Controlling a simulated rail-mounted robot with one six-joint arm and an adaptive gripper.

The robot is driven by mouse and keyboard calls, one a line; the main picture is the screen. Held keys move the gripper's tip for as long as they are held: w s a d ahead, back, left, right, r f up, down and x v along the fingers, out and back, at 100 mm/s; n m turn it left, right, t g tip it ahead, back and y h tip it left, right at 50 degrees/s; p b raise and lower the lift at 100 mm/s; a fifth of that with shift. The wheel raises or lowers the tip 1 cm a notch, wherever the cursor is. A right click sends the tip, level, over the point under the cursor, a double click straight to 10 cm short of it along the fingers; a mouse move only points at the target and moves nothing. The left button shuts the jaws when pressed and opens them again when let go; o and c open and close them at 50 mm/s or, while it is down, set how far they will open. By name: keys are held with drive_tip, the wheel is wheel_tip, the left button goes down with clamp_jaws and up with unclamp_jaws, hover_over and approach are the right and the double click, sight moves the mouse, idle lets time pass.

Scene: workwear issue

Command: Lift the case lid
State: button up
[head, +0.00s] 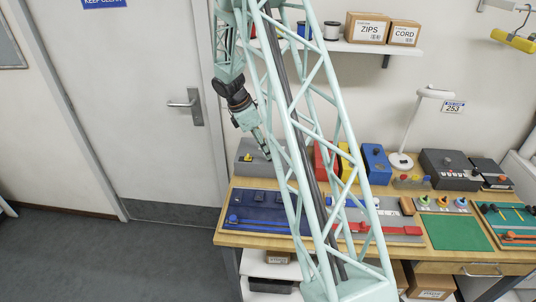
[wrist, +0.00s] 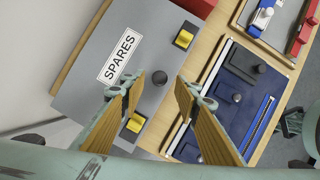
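The lid looks closed. In the head view, the grey case (head: 246,168) stands at the back left of the bench, partly hidden by my arm. My gripper (wrist: 160,84) is open and points down at the lid. In the head view my gripper (head: 266,152) is over the case.
A dark blue tray (head: 247,228) with knobbed pieces lies directly in front of the case. Red, yellow and blue boxes (head: 375,163) stand to its right. A white lamp (head: 401,160) and a dark case (head: 450,168) are farther right. A green mat (head: 455,232) lies at front right.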

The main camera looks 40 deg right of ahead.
drive_tip(key=shift+x, duration=1.3)
clamp_jaws()
